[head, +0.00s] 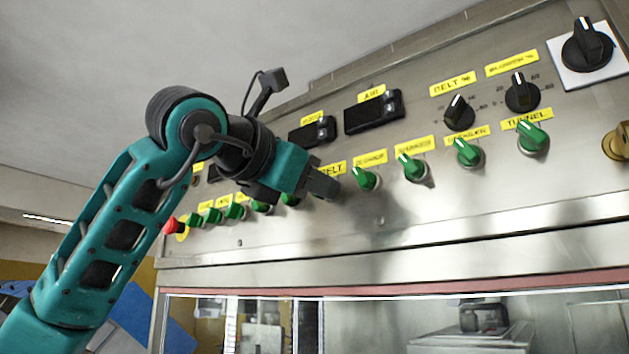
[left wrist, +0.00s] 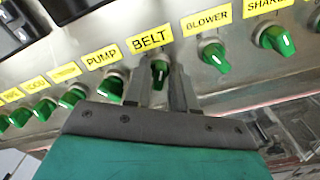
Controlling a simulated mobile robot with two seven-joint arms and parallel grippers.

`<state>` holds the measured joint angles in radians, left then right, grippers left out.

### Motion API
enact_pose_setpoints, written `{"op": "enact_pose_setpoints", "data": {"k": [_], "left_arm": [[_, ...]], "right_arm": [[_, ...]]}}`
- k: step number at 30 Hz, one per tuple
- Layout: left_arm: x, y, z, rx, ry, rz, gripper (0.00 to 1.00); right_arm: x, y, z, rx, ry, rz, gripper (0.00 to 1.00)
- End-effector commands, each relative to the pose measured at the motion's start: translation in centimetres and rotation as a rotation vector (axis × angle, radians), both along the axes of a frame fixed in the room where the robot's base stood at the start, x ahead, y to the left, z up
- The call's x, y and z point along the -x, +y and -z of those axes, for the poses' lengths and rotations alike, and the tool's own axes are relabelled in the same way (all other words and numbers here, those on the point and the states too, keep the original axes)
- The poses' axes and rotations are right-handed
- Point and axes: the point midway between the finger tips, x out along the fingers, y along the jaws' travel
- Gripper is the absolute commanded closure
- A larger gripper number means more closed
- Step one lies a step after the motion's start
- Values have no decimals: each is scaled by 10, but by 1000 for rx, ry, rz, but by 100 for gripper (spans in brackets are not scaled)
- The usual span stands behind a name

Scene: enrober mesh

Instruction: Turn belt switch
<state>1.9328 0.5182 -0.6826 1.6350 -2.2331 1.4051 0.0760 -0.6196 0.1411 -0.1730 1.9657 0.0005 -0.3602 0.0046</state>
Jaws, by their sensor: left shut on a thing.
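The belt switch (left wrist: 159,72) is a green knob with a pale pointer line, under the yellow BELT label (left wrist: 150,39) in the left wrist view. My left gripper (left wrist: 158,92) is shut on this knob, one finger on each side of it. In the head view my left gripper (head: 322,184) reaches the panel from the left, just under the BELT label (head: 333,168). There the gripper hides the belt knob. My right gripper is in neither view.
Close on the right is the green blower knob (left wrist: 214,56); close on the left is the pump knob (left wrist: 111,85). More green knobs line the steel panel (head: 440,205). A red button (head: 174,225) sits at its left end. Black dials (head: 459,112) and displays (head: 373,112) are above.

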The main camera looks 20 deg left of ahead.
Motion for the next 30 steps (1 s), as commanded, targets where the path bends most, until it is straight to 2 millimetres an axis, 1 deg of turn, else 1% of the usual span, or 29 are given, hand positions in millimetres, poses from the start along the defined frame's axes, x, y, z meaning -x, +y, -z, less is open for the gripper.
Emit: {"op": "enact_pose_setpoints", "data": {"k": [5, 11, 19, 26, 30], "left_arm": [[0, 0, 1, 23, 9, 1, 100], [0, 0, 1, 112, 41, 0, 100], [0, 1, 1, 325, 118, 1, 100], [0, 2, 2, 530, 194, 0, 100], [0, 2, 2, 651, 238, 0, 100]], "right_arm": [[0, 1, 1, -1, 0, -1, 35], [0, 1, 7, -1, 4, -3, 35], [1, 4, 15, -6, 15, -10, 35], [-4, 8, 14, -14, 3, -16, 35], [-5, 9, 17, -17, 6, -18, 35]]}}
